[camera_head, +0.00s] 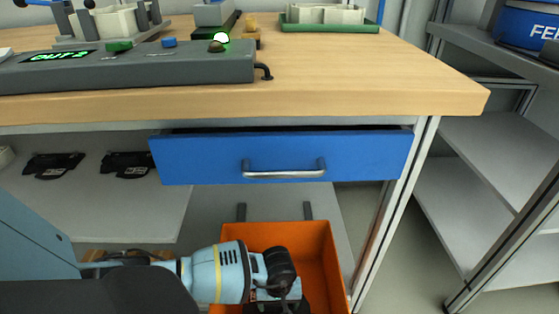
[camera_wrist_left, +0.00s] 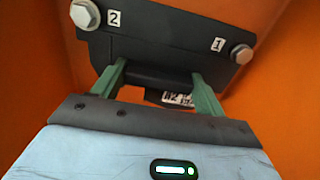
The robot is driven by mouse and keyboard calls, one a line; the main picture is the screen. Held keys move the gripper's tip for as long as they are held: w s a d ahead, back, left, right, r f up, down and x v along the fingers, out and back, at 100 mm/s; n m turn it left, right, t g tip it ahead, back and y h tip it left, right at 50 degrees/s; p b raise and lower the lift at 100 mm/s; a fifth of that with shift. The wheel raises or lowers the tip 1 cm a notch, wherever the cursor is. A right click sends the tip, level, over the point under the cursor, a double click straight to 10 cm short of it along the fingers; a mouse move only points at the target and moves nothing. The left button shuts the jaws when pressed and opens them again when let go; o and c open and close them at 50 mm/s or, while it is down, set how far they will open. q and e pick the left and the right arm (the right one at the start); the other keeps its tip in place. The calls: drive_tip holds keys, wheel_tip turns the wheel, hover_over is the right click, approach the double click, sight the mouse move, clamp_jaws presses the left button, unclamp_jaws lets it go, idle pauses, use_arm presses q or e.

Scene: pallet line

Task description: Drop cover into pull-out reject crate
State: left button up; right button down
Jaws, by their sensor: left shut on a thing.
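The orange reject crate (camera_head: 325,262) is pulled out below the blue drawer; its orange walls also fill the background of the left wrist view (camera_wrist_left: 285,110). My left gripper (camera_head: 285,290) reaches down into the crate opening. In the left wrist view its green fingers (camera_wrist_left: 158,78) are shut on the bar of a black cover (camera_wrist_left: 170,40). The cover carries two silver bolts, marked 2 and 1. Whether it touches the crate floor cannot be told. A dark piece with a white label (camera_wrist_left: 178,98) shows behind the bar, partly hidden. My right gripper is out of view.
The blue drawer (camera_head: 210,160) with a metal handle is slightly open above the crate. Two black parts (camera_head: 128,165) lie on the shelf at left. A grey control box (camera_head: 150,68) stands on the wooden bench (camera_head: 370,80). Grey shelving (camera_head: 440,185) stands at right.

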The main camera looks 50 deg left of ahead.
sight(279, 310)
use_arm(q)
wheel_tip(279, 310, down, 3)
drive_tip(key=shift+r+b, duration=0.1)
drive_tip(key=shift+b, duration=0.35)
drive_tip(key=shift+f+b, duration=0.45)
drive_tip(key=shift+f, duration=0.1)
drive_tip(key=o, duration=1)
drive_tip(key=shift+r, duration=0.1)
drive_tip(key=shift+r+p, duration=0.25)
drive_tip(key=shift+p, duration=0.05)
wheel_tip(279, 310, up, 13)
drive_tip(key=p, duration=0.5)
drive_tip(key=shift+f, duration=0.2)
